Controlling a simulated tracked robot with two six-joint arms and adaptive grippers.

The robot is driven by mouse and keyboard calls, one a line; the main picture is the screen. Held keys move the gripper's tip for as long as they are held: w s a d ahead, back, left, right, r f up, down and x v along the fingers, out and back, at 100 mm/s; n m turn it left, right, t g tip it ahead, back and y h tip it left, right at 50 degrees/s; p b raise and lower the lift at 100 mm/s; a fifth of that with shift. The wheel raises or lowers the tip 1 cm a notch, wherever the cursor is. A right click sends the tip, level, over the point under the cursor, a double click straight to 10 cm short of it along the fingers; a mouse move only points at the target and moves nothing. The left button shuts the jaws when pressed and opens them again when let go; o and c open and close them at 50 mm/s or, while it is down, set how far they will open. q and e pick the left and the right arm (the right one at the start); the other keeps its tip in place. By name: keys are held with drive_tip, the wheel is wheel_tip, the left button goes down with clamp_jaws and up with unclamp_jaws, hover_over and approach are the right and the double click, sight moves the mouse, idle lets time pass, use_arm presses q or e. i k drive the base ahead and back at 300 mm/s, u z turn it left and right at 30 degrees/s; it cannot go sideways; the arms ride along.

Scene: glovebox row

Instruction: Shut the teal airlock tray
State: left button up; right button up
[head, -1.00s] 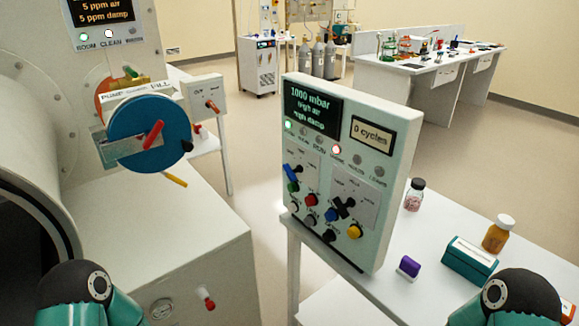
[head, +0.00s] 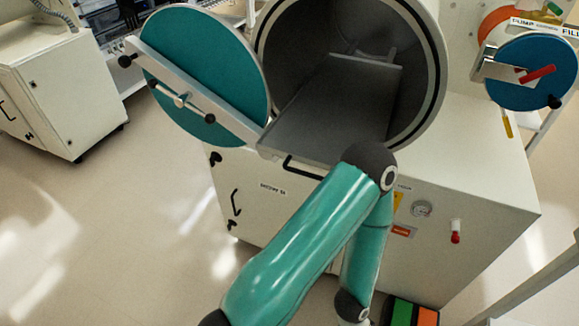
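The airlock's grey tray (head: 335,115) sticks out through the round chamber opening (head: 432,62), its front end beyond the rim. A black bar handle (head: 303,169) is at its front edge. The round teal door (head: 215,62) stands swung open to the left, with a pale bar and black knobs across it. One of my teal arms rises from the bottom, its elbow in front of the tray's right front part, and bends down again to the bottom edge. Its gripper is out of the picture. The other gripper is not in view either.
A white cabinet (head: 470,195) under the chamber carries a gauge and a red-tipped valve. A white cabinet (head: 60,90) stands at the far left. The floor at left is clear.

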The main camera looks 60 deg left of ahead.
sight(346, 100)
drive_tip(key=z, duration=0.45)
drive_tip(key=i, duration=0.15)
drive_tip(key=u, duration=3.35)
drive_tip(key=k, duration=0.9)
drive_tip(key=z, duration=0.65)
drive_tip(key=i, duration=1)
drive_tip(key=u, duration=0.3)
